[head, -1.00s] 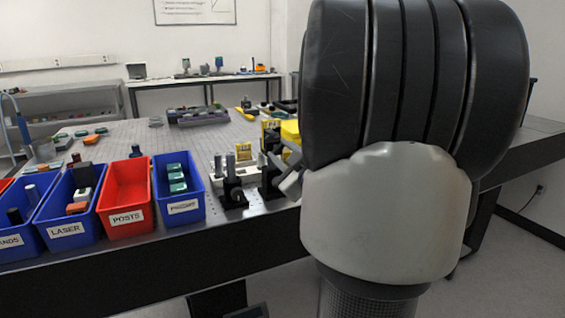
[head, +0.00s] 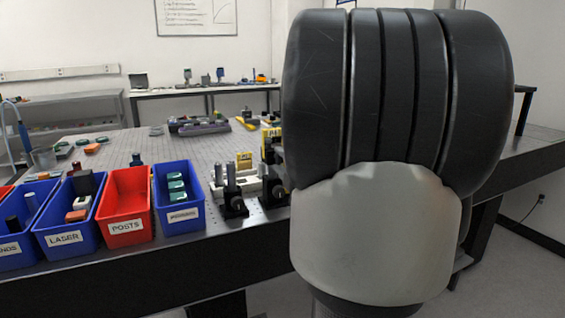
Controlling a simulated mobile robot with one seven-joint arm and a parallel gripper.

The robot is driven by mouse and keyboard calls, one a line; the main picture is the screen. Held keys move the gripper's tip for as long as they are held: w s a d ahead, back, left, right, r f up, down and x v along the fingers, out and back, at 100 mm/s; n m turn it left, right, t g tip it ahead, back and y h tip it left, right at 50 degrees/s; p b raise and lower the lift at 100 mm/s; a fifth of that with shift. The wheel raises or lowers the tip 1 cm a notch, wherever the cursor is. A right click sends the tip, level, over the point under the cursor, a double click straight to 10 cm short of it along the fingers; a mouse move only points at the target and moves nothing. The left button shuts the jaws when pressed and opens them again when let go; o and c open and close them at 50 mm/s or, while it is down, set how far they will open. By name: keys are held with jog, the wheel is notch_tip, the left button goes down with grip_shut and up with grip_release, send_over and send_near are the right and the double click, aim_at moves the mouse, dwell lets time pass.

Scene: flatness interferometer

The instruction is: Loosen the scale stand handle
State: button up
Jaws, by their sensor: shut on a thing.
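A black stand (head: 272,186) with a yellow, marked plate (head: 271,140) above it stands near the table's front edge, just left of my arm. It looks like the scale stand, but I cannot pick out its handle. My arm covers its right side. My gripper is not in view; my large black and pale arm link hides that area. What the gripper touches cannot be seen.
A shorter black post holder (head: 233,205) and a small yellow box (head: 244,161) stand left of the stand. A red bin (head: 126,240) labelled POSTS and several blue bins line the front edge.

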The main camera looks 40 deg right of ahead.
jog(key=shift+r+n, duration=0.1)
jog(key=shift+n, duration=0.3)
jog(key=o, duration=1)
jog(key=shift+o, duration=0.2)
jog(key=shift+s, duration=0.1)
